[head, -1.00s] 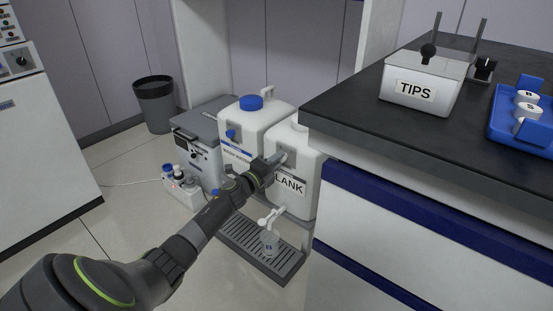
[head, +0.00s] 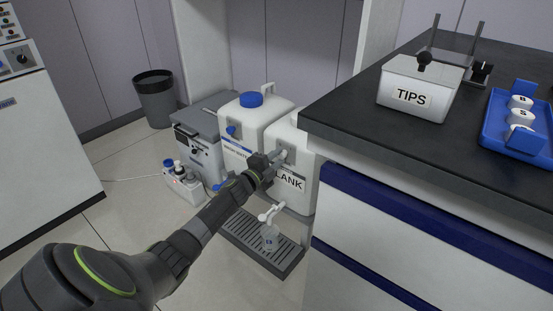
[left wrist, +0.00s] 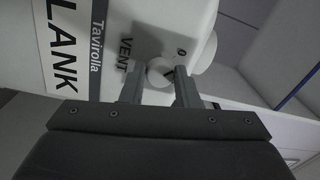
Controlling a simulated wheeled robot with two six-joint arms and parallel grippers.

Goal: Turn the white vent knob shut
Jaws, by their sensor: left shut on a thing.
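The white vent knob (left wrist: 160,72) sits on the front of the white BLANK tank (head: 303,197), beside the printed word VENT. My left gripper (left wrist: 160,80) is shut on the knob, one finger on each side of it. In the head view my left gripper (head: 279,158) reaches the upper front of the tank and hides most of the knob. A dark mark shows on the knob's face near the right finger. My right gripper is not in view.
A second white tank with a blue cap (head: 251,100) stands left of the BLANK tank. The dark-topped bench (head: 340,118) stands close on the right.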

